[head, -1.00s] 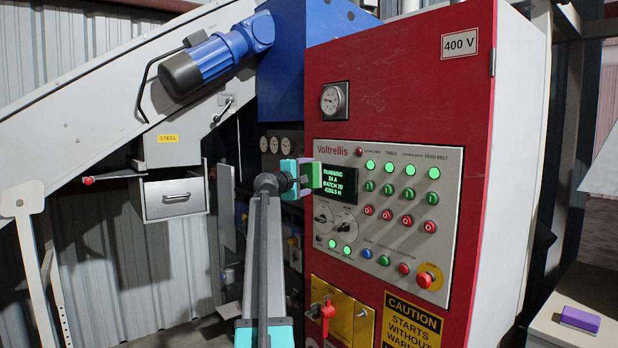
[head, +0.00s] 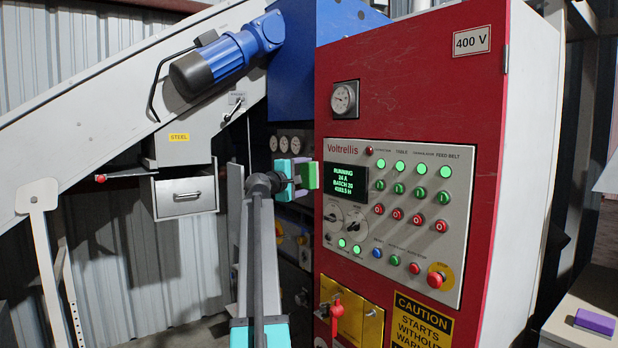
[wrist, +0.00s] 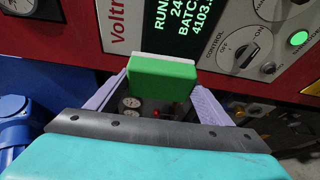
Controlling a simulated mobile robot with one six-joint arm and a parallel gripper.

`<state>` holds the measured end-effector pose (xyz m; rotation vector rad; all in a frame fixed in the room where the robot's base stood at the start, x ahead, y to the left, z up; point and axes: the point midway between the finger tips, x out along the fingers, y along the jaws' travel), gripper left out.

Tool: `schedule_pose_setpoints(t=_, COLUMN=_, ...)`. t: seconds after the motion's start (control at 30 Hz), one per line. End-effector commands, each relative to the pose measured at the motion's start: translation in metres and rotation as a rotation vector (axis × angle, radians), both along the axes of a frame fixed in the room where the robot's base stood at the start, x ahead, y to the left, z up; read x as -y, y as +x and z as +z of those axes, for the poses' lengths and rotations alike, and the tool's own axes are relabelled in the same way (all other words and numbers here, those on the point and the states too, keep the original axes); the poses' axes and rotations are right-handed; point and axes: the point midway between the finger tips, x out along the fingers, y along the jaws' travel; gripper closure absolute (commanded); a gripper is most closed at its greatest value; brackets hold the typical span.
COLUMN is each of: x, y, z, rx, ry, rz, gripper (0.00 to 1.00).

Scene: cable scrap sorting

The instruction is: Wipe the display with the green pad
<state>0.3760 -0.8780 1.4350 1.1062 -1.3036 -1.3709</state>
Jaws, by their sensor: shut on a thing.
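The display (head: 346,179) is a dark screen with green text on the grey control panel of a red cabinet. It also shows at the top of the wrist view (wrist: 208,26). My gripper (head: 299,178) is shut on the green pad (head: 313,176), just left of the display. In the wrist view the green pad (wrist: 162,79) sits between the two lavender fingers, with a pale layer on its far side. Its far edge lies by the lower left of the display. I cannot tell whether the pad touches the panel.
Buttons, lit green lamps and rotary knobs (head: 344,222) surround the display. A red emergency stop (head: 436,279) is lower right, and a red handle (head: 336,308) sticks out below. A purple block (head: 595,322) lies on a surface at right.

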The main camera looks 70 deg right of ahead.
Motion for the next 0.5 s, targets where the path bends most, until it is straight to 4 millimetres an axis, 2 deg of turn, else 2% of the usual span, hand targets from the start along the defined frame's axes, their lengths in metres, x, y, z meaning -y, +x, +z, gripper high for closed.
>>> schedule_pose_setpoints(t=0.5, x=-0.0053, y=0.0035, z=0.0002, rx=0.0, ry=-0.001, rz=0.001, gripper=0.44)
